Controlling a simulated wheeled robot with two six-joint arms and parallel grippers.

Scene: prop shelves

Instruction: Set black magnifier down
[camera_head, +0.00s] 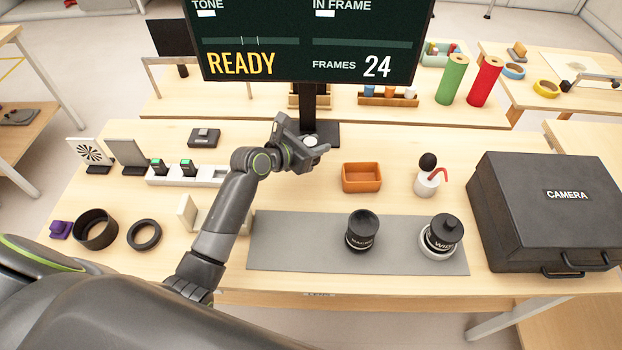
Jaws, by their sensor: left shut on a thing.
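My left gripper (314,152) reaches over the back middle of the table, just in front of the monitor's stand. It is shut on the black magnifier, which is small and mostly hidden by the fingers; a pale round top (311,141) shows between them. I cannot tell whether the magnifier touches the table. My right gripper is not in view.
A grey mat (300,245) carries a macro lens (362,232) and a wide lens (441,236). An orange tray (361,178) is right of the gripper, then a white bottle (427,182) and black camera case (545,212). The monitor (310,40) stands behind.

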